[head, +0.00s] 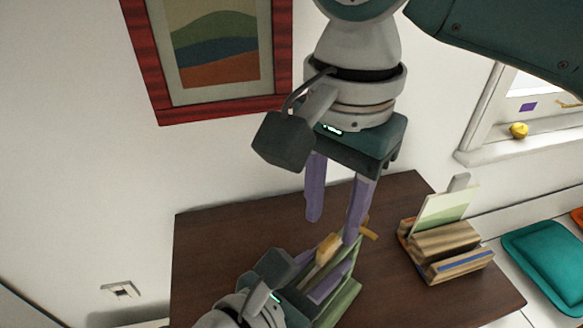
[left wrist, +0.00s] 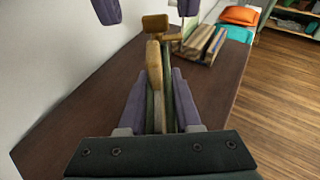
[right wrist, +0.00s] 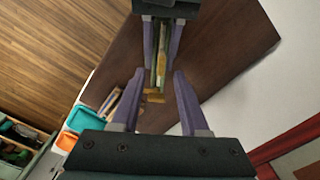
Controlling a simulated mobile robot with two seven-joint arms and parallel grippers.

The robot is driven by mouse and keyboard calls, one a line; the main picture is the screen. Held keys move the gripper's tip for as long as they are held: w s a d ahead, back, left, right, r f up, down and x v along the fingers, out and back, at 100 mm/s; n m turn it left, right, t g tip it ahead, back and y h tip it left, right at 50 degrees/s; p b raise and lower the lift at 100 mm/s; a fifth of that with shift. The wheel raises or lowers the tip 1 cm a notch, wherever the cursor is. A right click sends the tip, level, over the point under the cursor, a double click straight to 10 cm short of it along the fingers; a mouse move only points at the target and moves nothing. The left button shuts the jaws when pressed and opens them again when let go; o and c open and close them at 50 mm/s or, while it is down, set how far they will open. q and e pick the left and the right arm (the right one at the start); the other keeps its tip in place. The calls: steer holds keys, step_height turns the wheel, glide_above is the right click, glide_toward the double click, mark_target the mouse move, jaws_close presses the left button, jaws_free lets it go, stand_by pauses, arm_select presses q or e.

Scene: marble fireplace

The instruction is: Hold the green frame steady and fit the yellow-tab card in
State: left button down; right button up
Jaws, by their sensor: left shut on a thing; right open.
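The green frame (head: 345,300) stands on the dark wooden table, partly hidden by my left gripper (head: 328,276). That gripper is shut on the frame; in the left wrist view the frame (left wrist: 159,110) is between its fingers. A yellow-tan tab (head: 328,247) rises at the frame's top, and another yellow piece (head: 369,233) sticks out beyond it. Both tabs (left wrist: 154,65) line up in the left wrist view. I cannot tell which belongs to the card, whose body is hidden. My right gripper (head: 332,230) is open, pointing down just above the tabs, with nothing visibly gripped.
A striped wooden rack (head: 445,255) holding a pale green card (head: 446,208) stands to the right on the table (head: 215,245). A teal cushion (head: 548,255) lies beyond the right edge. The table's left side is clear. A red-framed picture (head: 145,60) hangs behind.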

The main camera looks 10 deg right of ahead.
arm_select(q)
steer(key=c, duration=0.5)
jaws_free()
steer(key=shift+a, duration=0.1)
